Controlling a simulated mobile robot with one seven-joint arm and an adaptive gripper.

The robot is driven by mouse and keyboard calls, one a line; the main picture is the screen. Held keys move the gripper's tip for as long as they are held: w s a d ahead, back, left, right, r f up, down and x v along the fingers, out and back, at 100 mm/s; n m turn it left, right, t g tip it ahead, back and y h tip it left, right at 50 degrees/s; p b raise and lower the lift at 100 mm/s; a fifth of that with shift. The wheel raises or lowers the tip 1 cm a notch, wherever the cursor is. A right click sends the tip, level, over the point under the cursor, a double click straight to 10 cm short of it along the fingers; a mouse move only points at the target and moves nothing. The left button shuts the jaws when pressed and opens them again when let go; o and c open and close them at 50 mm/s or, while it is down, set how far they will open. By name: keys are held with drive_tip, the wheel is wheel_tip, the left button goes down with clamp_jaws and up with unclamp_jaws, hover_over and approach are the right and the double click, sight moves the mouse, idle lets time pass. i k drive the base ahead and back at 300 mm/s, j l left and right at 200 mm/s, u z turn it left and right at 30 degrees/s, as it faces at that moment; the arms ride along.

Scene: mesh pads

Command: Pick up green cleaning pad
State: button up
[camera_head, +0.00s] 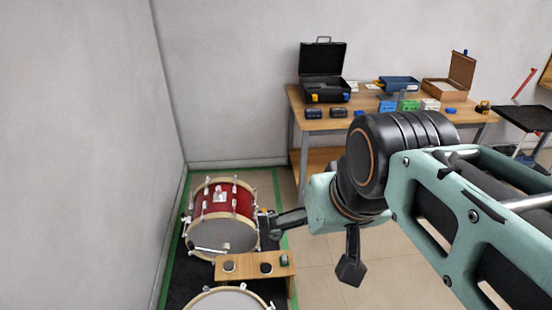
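My gripper (316,246) is open, its two dark fingers spread wide with nothing between them. It hangs in the air to the right of the drum area. Below and left of it in the picture, a small wooden bench (248,259) carries a few small pads. A pale grey round pad (229,267) lies at the left, a dark pad (266,268) in the middle, and a small dark item with a greyish-green top (285,260) at the right end. This last one may be the green cleaning pad; it is too small to be sure.
A red bass drum (222,205) stands behind the bench, and another drum (228,299) in front. Green tape (168,245) edges the dark mat. A wooden workbench (320,95) at the back holds a black case (322,72), boxes and a green item (408,105).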

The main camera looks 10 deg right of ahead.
sight(284, 260)
drive_tip(key=j+z, duration=0.15)
drive_tip(key=k+u, duration=0.2)
drive_tip(key=k, duration=1.05)
drive_tip(key=l+u, duration=0.1)
drive_tip(key=u, duration=1.05)
drive_tip(key=i+l, duration=0.15)
drive_tip(key=l, duration=0.25)
drive_tip(key=i+l, duration=0.2)
drive_tip(key=l, duration=0.15)
drive_tip(key=i+l, duration=0.15)
drive_tip(key=l, duration=0.25)
drive_tip(key=i+l, duration=0.15)
drive_tip(key=l, duration=0.25)
drive_tip(key=i+l, duration=0.2)
drive_tip(key=l, duration=0.15)
drive_tip(key=i+l, duration=0.15)
drive_tip(key=l, duration=0.25)
